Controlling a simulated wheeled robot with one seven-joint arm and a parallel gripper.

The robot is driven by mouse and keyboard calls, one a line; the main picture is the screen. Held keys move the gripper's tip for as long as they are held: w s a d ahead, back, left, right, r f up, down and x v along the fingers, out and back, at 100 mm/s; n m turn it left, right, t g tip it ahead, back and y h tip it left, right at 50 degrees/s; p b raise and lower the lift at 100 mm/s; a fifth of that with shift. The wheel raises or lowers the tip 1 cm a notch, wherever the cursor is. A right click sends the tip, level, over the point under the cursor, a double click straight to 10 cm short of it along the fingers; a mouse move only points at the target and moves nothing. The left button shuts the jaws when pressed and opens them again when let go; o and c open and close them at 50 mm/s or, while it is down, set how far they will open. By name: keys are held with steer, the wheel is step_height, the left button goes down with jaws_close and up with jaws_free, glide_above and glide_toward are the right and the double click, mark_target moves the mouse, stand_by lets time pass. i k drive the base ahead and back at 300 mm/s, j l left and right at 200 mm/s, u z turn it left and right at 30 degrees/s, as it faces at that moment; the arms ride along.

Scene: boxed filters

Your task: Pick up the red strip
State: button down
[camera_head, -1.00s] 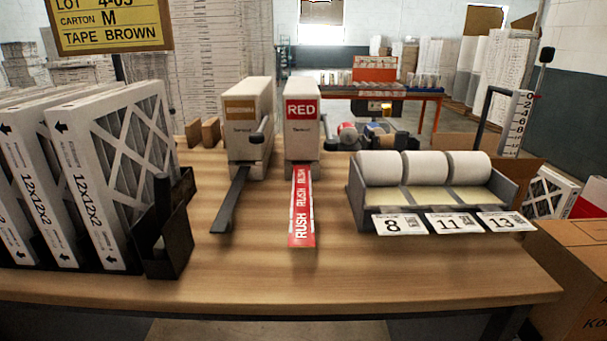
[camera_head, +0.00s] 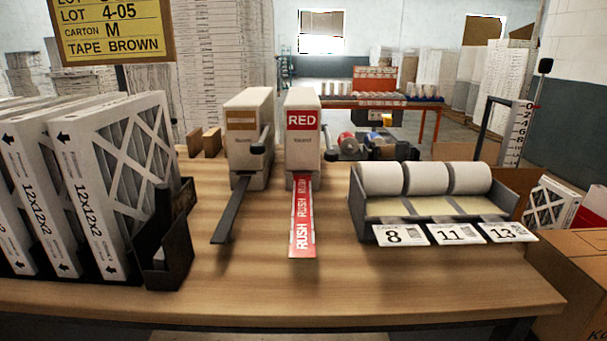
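The red strip (camera_head: 302,220) is printed RUSH in white. It comes out of the front of a white dispenser box (camera_head: 303,155) with a red RED label, and runs forward over the wooden table. Its free end points toward the table's front edge. My gripper is not in view.
Left of the red strip, a brown-labelled dispenser (camera_head: 247,150) has a dark strip (camera_head: 230,210). Boxed filters (camera_head: 110,180) and a black holder (camera_head: 165,240) stand at the left. A grey rack (camera_head: 362,205) with white rolls and number cards is at the right. The front tabletop (camera_head: 330,290) is clear.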

mark_target(302, 240)
steer(key=j+z, duration=0.15)
steer(key=j, duration=0.35)
steer(key=j+z, duration=0.15)
steer(key=j, duration=0.35)
steer(key=k+j+z, duration=0.15)
steer(key=j, duration=0.35)
steer(key=j+z, duration=0.15)
steer(key=j, duration=0.35)
steer(key=k+j+z, duration=0.15)
steer(key=j, duration=0.3)
